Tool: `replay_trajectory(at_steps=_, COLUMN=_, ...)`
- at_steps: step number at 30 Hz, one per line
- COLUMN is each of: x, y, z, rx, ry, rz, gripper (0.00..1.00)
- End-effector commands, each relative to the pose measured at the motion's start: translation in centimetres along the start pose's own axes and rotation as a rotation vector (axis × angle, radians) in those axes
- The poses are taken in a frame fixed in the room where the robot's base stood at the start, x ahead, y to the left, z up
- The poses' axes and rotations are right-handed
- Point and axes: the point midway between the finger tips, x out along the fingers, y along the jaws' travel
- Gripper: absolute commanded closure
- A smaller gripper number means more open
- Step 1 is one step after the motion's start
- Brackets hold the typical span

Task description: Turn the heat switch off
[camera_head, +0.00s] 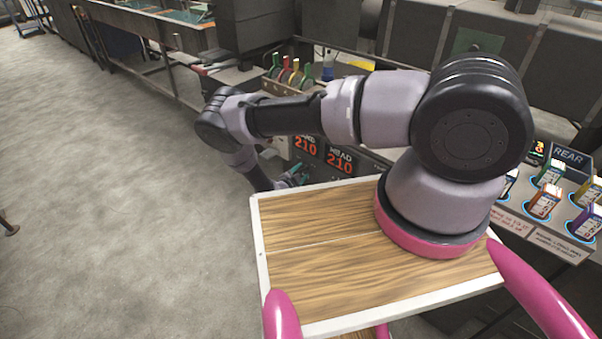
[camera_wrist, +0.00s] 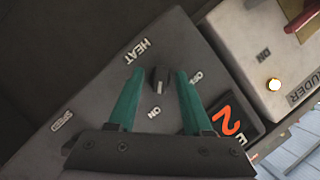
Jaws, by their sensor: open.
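The heat switch (camera_wrist: 158,79) is a small black knob on a dark grey panel in the wrist view. The word HEAT is printed beside it, with ON and OFF labels around it. My gripper (camera_wrist: 155,80) is open, with one teal finger on each side of the knob. The fingertips are close to the knob; I cannot tell whether they touch it. In the head view my gripper (camera_head: 292,176) is partly hidden low by the control panel, behind the wooden tray's far edge. The heat switch cannot be made out there.
A light extruder panel (camera_wrist: 262,50) with a lit round lamp (camera_wrist: 273,84) lies at the right in the wrist view. Red 210 displays (camera_head: 340,162) and coloured levers (camera_head: 288,70) are near my arm in the head view. My wooden-topped base is in front. Grey floor (camera_head: 110,200) is open at left.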

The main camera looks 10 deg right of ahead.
Motion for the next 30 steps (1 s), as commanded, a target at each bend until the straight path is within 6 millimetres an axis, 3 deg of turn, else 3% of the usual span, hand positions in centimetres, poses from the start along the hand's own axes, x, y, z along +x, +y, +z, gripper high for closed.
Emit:
replay_trajectory(at_steps=5, x=-0.01, y=-0.01, z=0.01, rx=0.000, ry=0.000, rz=0.000, gripper=0.50)
replay_trajectory(at_steps=9, x=-0.02, y=-0.01, z=0.01, rx=0.000, ry=0.000, rz=0.000, gripper=1.00)
replay_trajectory(at_steps=20, x=-0.03, y=-0.03, z=0.00, rx=-0.038, ry=0.000, rz=0.017, gripper=1.00)
replay_trajectory(at_steps=30, x=-0.02, y=-0.21, z=0.05, rx=-0.245, ry=-0.001, rz=0.106, gripper=1.00)
